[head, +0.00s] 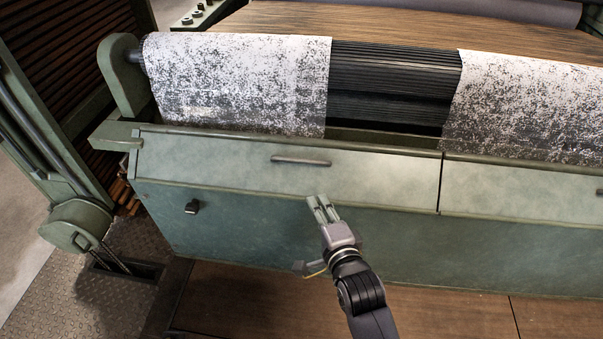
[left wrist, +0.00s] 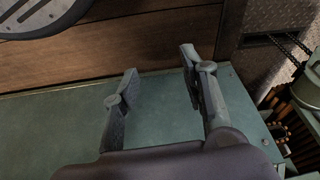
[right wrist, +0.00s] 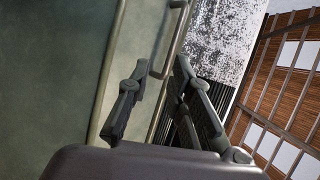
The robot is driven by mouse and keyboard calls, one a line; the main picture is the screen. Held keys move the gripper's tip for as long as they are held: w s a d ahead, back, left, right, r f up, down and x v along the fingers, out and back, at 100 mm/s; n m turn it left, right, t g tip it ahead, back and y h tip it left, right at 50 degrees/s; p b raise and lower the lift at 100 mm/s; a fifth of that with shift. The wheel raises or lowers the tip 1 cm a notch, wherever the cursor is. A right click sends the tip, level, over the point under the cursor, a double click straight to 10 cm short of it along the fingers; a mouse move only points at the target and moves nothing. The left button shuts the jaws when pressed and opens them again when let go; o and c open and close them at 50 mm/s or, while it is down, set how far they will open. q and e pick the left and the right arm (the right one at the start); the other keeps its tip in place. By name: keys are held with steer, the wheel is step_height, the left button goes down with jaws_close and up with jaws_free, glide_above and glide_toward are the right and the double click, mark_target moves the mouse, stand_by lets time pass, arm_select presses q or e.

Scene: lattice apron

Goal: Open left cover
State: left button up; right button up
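The left cover (head: 230,165) is a long pale green panel on the machine's front. It lies closed, its seam with the right cover (head: 520,190) at its right end. Its dark bar handle (head: 301,160) is near its middle; the handle also shows in the right wrist view (right wrist: 174,42), beyond the fingers. My right gripper (head: 322,203) is a little below and right of the handle, apart from it in the head view. Its fingers (right wrist: 160,65) are open and empty. My left gripper (left wrist: 159,76) is open and empty over a green surface; I cannot pick it out in the head view.
Black-speckled white sheets (head: 240,80) hang over the dark ribbed roller (head: 395,80) above the covers. A green pivot housing (head: 75,225) stands at the left. Wooden floor (head: 430,315) lies in front.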

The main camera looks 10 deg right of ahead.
step_height(320, 180, up, 2)
steer(key=m, duration=0.1)
steer(key=b, duration=0.1)
glide_toward(301, 159)
steer(key=shift+t, duration=0.4)
steer(key=w, duration=0.1)
steer(key=w+f+b, duration=0.1)
steer(key=w, duration=0.1)
steer(key=w+f+b, duration=0.1)
steer(key=w, duration=0.1)
steer(key=shift+w+a+f, duration=0.2)
steer(key=shift+w+a, duration=0.05)
steer(key=w, duration=0.2)
steer(key=w+b, duration=0.1)
steer(key=shift+w+a+f, duration=0.2)
steer(key=shift+w+f, duration=0.1)
steer(key=shift+w, duration=0.35)
arm_select(q)
steer(key=w+r+t, duration=0.1)
steer(key=r, duration=0.1)
steer(key=w+d+r+t, duration=0.1)
steer(key=w+r, duration=0.1)
steer(key=shift+w+t+h, duration=0.25)
steer(key=shift+t+h, duration=0.05)
steer(key=shift+t, duration=0.1)
arm_select(e)
jaws_close()
